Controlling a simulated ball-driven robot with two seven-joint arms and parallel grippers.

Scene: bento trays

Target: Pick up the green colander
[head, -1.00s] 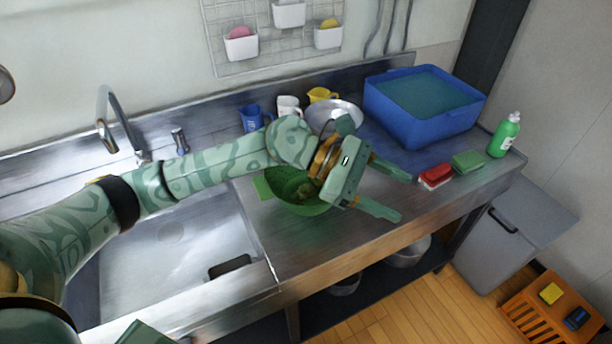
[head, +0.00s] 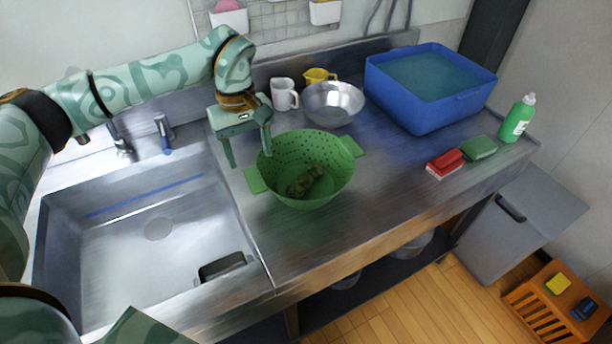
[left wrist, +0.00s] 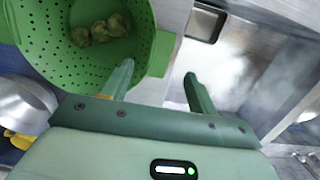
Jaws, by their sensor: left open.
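The green colander (head: 330,150) stands on the steel counter just right of the sink, with a handle tab on its left and one at its right. Several brownish-green lumps (head: 306,181) lie in its bottom. My left gripper (head: 248,157) is open and empty, pointing down above the colander's left side near the left handle tab. In the left wrist view the colander (left wrist: 75,65) is at the upper left and its handle tab (left wrist: 160,54) shows between the directions of the open fingers (left wrist: 158,88). I cannot tell whether a finger touches the rim. My right gripper is not in view.
A steel bowl (head: 332,104), a white mug (head: 284,94) and a yellow jug (head: 318,77) stand behind the colander. A blue tub (head: 428,113), red sponge (head: 445,163), green sponge (head: 480,147) and green bottle (head: 517,119) are to the right. The sink (head: 140,270) is left.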

